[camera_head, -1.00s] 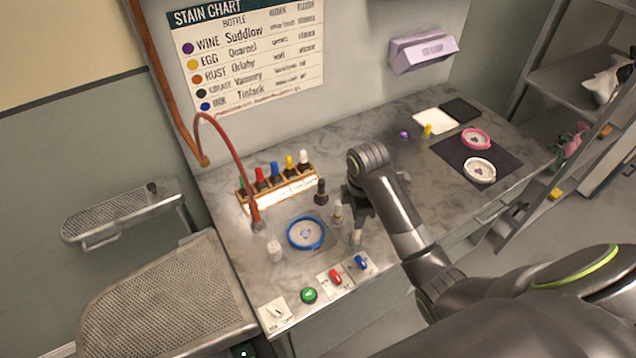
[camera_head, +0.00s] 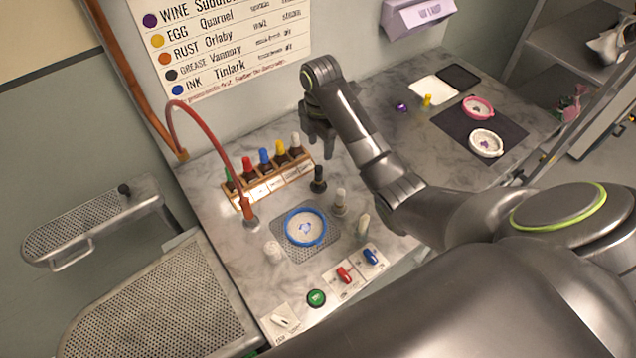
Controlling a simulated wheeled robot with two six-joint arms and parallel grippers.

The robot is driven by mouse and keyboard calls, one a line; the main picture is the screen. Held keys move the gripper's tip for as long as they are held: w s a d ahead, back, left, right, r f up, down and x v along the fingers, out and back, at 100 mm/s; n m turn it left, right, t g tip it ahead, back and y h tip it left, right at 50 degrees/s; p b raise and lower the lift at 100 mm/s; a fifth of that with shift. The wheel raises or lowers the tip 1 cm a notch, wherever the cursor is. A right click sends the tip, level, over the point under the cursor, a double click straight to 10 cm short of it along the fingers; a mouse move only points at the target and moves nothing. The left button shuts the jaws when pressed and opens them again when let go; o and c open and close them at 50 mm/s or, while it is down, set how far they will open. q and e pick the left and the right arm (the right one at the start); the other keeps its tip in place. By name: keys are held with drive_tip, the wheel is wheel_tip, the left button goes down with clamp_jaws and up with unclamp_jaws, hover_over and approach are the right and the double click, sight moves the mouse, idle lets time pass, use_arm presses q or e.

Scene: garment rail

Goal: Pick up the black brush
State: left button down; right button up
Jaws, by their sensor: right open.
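A small black upright item (camera_head: 318,180) stands on the marble counter, just behind the blue hoop. It is the only black thing of brush size that I see; I cannot tell whether it is a brush or a bottle. My right gripper (camera_head: 321,146) hangs above and behind it, near the bottle rack. It is open, with nothing visible in it, and its fingers are small and dark here. A pale-topped item (camera_head: 340,203) and a cream-tipped one (camera_head: 363,226) stand to the right of the blue hoop (camera_head: 306,228). My left gripper is out of view.
A wooden rack (camera_head: 270,187) of colour-capped bottles and a red hose (camera_head: 246,190) stand at the left. A green button (camera_head: 316,298) and red and blue switches line the front edge. A dark mat (camera_head: 462,137) with two hoops lies at the right.

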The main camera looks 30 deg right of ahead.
sight(318, 167)
wheel_tip(318, 167, down, 4)
drive_tip(key=b, duration=0.3)
drive_tip(key=shift+r, duration=0.15)
drive_tip(key=shift+s+f+b, duration=0.1)
drive_tip(key=shift+f+b, duration=0.7)
drive_tip(key=shift+f, duration=0.05)
drive_tip(key=shift+f+p, duration=0.45)
drive_tip(key=shift+p, duration=0.2)
drive_tip(key=shift+f, duration=0.35)
drive_tip(key=shift+f+p, duration=0.4)
drive_tip(key=shift+f, duration=0.25)
drive_tip(key=f, duration=0.2)
drive_tip(key=f+p, duration=0.1)
drive_tip(key=shift+w+a+f, duration=0.1)
drive_tip(key=shift+w+a, duration=0.05)
drive_tip(key=shift+w, duration=0.1)
drive_tip(key=shift+f, duration=0.5)
clamp_jaws()
drive_tip(key=shift+r, duration=0.6)
wheel_tip(318, 167, up, 6)
drive_tip(key=shift+r+b, duration=0.1)
drive_tip(key=shift+b, duration=0.75)
drive_tip(key=shift+r+p, duration=0.5)
drive_tip(key=shift+r, duration=0.9)
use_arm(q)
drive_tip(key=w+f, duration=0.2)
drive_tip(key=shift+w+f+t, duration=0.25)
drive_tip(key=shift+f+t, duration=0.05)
